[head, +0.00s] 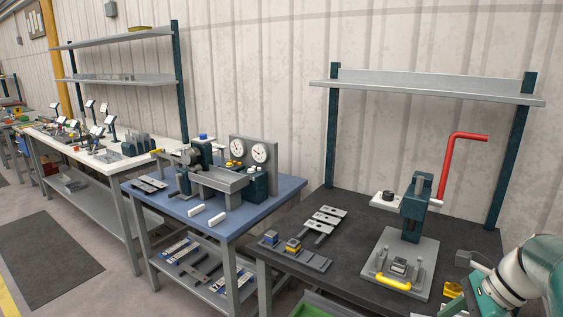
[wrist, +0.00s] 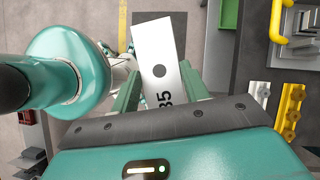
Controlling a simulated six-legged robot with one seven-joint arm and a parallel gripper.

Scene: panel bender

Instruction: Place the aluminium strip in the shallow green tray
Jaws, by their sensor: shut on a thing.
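The aluminium strip (wrist: 158,48) is a pale flat bar with a round hole and dark printed digits, partly covered by the gripper body. My gripper (wrist: 162,72) is shut on it, with one green finger along each side. The strip sticks out beyond the fingertips, above the floor in the wrist view. The shallow green tray (wrist: 229,14) is at the top of the wrist view, right of the strip and apart from it. In the head view a corner of the green tray (head: 318,305) shows at the bottom edge. The strip is not discernible there.
A dark bench (head: 350,230) carries a press with a red lever (head: 443,165), a base plate with a yellow handle (head: 393,281), and several flat metal parts. A shelf (head: 425,85) stands above it. A blue-topped bench (head: 240,212) with gauges is to the left.

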